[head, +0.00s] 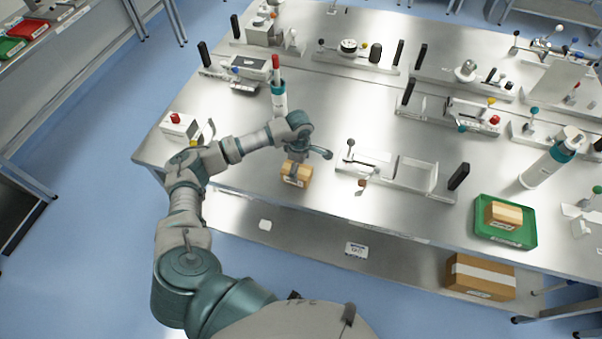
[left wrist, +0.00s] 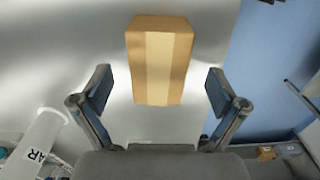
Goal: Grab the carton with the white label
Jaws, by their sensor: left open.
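A small brown carton (head: 297,172) sits on the steel table near its front edge, with a small pale label on its front side. In the left wrist view the carton (left wrist: 160,62) shows a light tape strip down its top. My left gripper (head: 296,158) is above the carton, partly covering it. In the left wrist view the open fingers (left wrist: 157,85) lie either side of the carton's near end, with gaps on both sides. Another carton (head: 504,213) with a pale label lies in a green tray (head: 486,233) at right. My right gripper is not in view.
A white-and-teal cylinder (head: 279,98) stands behind my left wrist. A white fixture (head: 371,160) is right of the near carton. A larger taped carton (head: 478,277) sits on the lower shelf. The table left of the near carton is mostly clear.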

